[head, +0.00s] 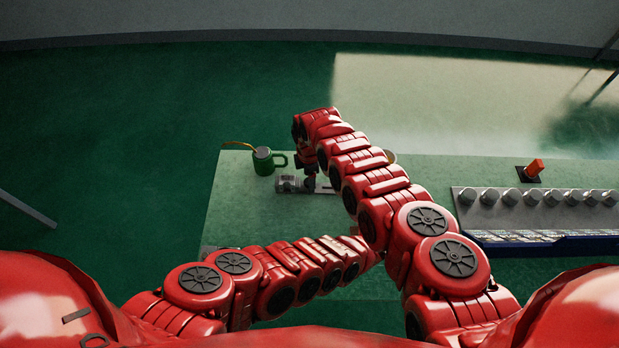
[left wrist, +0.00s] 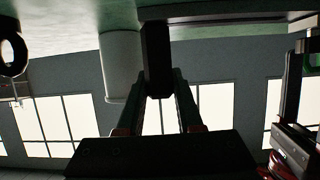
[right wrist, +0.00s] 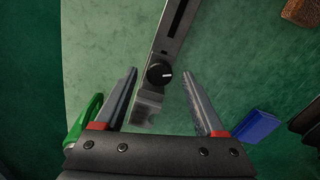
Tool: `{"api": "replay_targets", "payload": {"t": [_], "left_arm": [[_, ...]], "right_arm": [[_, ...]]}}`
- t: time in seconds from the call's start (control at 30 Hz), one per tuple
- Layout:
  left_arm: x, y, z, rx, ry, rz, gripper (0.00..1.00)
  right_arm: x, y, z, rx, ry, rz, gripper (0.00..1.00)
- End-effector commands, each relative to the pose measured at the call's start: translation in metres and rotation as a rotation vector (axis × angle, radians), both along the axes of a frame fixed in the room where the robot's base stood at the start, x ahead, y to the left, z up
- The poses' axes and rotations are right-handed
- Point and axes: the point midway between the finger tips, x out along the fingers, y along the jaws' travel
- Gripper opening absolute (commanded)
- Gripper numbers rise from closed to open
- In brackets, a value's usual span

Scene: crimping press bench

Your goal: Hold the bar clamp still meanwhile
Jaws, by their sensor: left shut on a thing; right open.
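The bar clamp (head: 322,190) lies on the green bench in the head view, partly covered by my right arm. In the right wrist view its metal bar (right wrist: 180,28) runs up from a black knob (right wrist: 158,74). My left gripper (left wrist: 157,98) is shut on a dark upright block (left wrist: 156,50), apparently the clamp's handle, below the bar (left wrist: 235,17) in its inverted view. The head view hides this grip behind my right arm. My right gripper (right wrist: 164,95) is open, with the knob end of the clamp between its fingers in view; contact is not visible.
A blue block (right wrist: 257,125) and a brown piece (right wrist: 302,12) lie nearby. A rack of several grey knobs (head: 535,212) and an orange-red switch (head: 533,170) are at the right.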

Motion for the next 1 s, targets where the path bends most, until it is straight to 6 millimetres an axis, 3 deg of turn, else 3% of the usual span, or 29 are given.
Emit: {"api": "replay_targets", "payload": {"t": [0.53,0.93,1.0], "left_arm": [[0.0005,0.0001,0.0007,0.000,-0.002,0.000,0.00],[0.0005,0.0002,0.0007,0.000,-0.001,0.001,0.00],[0.0005,0.0002,0.0007,0.000,-0.001,0.001,0.00]], "right_arm": [[0.0005,-0.0011,-0.0072,-0.002,-0.006,0.000,0.72],[0.0006,-0.0013,-0.0072,-0.002,-0.005,0.000,0.00],[0.0005,-0.0012,-0.0072,-0.002,-0.005,0.000,0.00]]}}
